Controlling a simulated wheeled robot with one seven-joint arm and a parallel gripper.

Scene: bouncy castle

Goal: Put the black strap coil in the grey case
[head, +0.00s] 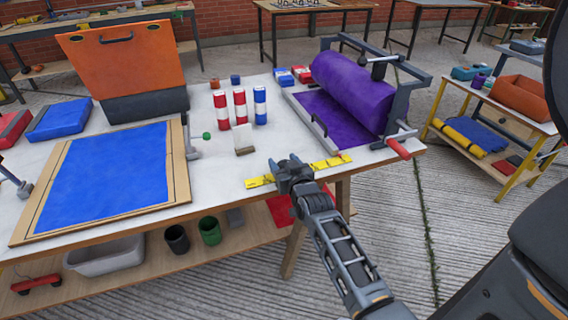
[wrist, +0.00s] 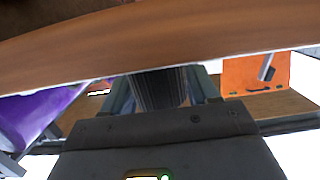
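My gripper (head: 284,165) is at the front edge of the worktable, over the yellow measuring strip. In the wrist view a dark ribbed thing, which looks like the black strap coil (wrist: 160,88), fills the space between the two fingers, so the gripper appears shut on it. In the head view the coil is hard to tell apart from the dark gripper. The grey case (head: 145,106) stands at the back left of the table, with its orange lid (head: 120,62) raised. The lid also shows at the right of the wrist view (wrist: 255,75). The inside of the case is hidden.
A blue panel in a wooden frame (head: 105,180) lies in front of the case. Red-white and blue-white cylinders (head: 240,105) and a small white block (head: 243,138) stand mid-table. A purple roll on a frame (head: 350,85) is at the right.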

